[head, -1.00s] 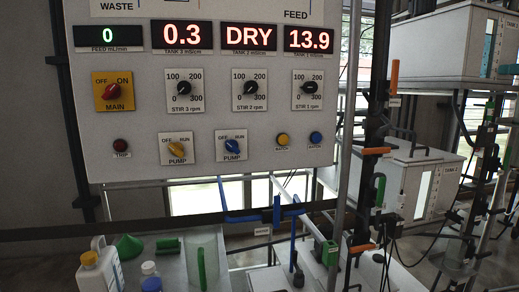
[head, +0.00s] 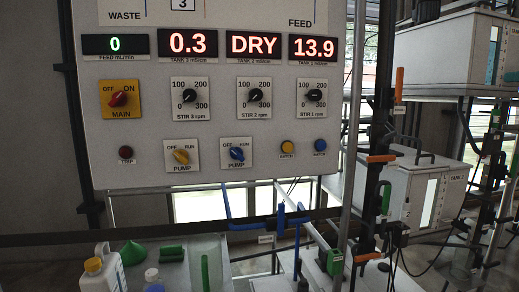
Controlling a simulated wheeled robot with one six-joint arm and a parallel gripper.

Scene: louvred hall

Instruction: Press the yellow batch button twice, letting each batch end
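The green feed display (head: 115,44) reads 0. The red displays read 0.3 (head: 188,43), DRY (head: 253,45) and 13.9 (head: 314,47). My gripper is not in view.
The red main knob (head: 118,99), yellow pump knob (head: 181,156) and blue pump knob (head: 237,154) are left of the buttons. Pipes with an orange handle (head: 381,158) stand right of the panel. A white jug (head: 104,272) and a green funnel (head: 132,252) are on the bench below.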

